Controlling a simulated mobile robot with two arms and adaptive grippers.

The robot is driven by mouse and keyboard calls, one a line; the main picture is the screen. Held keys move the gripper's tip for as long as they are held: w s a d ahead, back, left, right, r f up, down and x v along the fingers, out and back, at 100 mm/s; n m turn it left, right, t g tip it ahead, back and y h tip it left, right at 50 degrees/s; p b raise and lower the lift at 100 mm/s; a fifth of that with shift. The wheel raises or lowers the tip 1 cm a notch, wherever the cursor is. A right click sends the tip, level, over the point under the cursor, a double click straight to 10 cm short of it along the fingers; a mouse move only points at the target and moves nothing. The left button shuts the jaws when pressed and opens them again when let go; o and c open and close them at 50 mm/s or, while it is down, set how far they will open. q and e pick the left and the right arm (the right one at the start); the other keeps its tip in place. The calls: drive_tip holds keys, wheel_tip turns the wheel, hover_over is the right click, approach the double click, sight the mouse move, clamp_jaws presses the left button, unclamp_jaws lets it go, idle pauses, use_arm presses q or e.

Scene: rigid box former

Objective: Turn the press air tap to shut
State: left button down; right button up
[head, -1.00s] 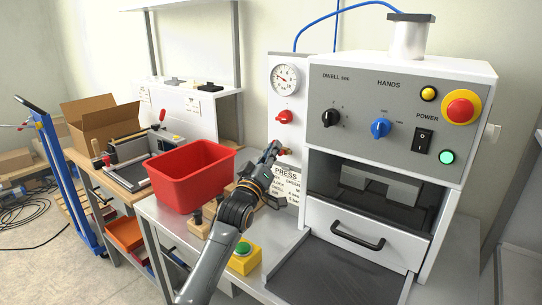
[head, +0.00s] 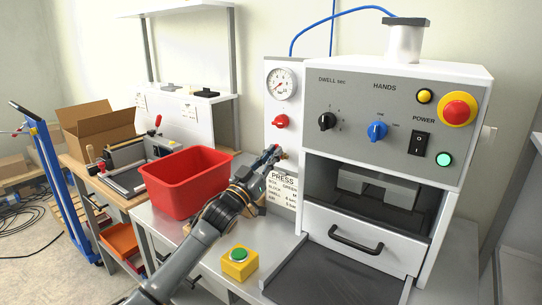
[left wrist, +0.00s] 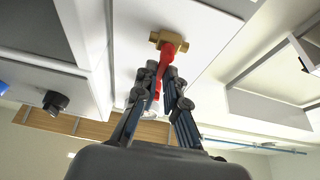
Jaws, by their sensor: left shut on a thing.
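The press air tap shows in the left wrist view as a brass valve body (left wrist: 172,41) with a red lever (left wrist: 166,52) on the white panel. My left gripper (left wrist: 163,78) is shut on the red lever, whose far part runs between the fingers. In the head view my left gripper (head: 272,155) is at the lower part of the white side panel, below a red knob (head: 280,121) and a round gauge (head: 282,84). The fingers hide most of the tap there. My right gripper is not in view.
The grey press front (head: 352,103) with its knobs and buttons stands right of my gripper, with a drawer (head: 343,240) below. A red bin (head: 187,183) stands left of my arm. A yellow box with a green button (head: 240,262) sits on the bench by my forearm.

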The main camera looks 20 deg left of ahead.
use_arm(q)
drive_tip(key=shift+r, duration=0.4)
drive_tip(key=c, duration=1.6)
unclamp_jaws()
drive_tip(key=shift+o, duration=0.9)
drive_tip(key=shift+f, duration=0.15)
drive_tip(key=shift+w+f, duration=0.1)
drive_tip(key=v, duration=1.2)
drive_tip(key=shift+f, duration=0.1)
drive_tip(key=shift+f, duration=0.1)
